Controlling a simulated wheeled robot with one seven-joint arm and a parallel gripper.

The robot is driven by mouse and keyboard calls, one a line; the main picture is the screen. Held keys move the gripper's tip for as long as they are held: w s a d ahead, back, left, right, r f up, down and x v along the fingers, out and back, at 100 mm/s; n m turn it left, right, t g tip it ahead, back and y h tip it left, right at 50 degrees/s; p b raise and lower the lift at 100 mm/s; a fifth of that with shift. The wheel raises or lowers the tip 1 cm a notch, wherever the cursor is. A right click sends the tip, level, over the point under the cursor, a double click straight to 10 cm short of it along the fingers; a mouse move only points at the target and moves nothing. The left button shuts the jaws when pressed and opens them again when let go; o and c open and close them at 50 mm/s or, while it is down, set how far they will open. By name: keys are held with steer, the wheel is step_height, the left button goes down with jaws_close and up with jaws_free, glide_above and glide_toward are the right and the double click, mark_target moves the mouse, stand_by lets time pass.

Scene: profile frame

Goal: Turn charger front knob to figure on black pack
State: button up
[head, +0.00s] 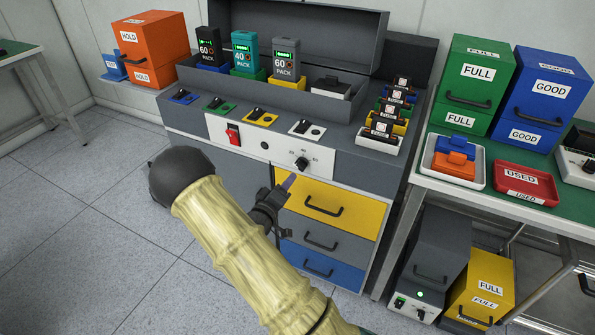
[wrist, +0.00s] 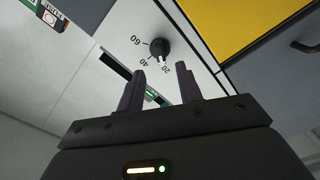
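The black knob (head: 301,163) is on the white front panel of the charger bench (head: 328,156). In the wrist view the knob (wrist: 159,47) has the figures 20, 40 and 60 around it, and its white pointer is at 20. The black pack (head: 208,49) stands at the back left of the bench and reads 60. My gripper (head: 284,187) is in front of the panel, below the knob. In the wrist view my gripper (wrist: 162,76) has its two fingers apart with nothing between them, short of the knob.
A red switch (head: 233,134) is left of the knob on the panel. A teal pack (head: 243,52) reads 40 and a grey pack (head: 286,60) reads 60. A yellow drawer (head: 330,205) is below the knob. A table (head: 480,190) with bins stands at the right.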

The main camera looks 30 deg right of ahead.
mark_target(298, 168)
steer(key=x, duration=0.7)
steer(key=shift+w+d+b, duration=0.15)
steer(key=shift+d+b, duration=0.1)
steer(key=shift+b, duration=0.1)
jaws_close()
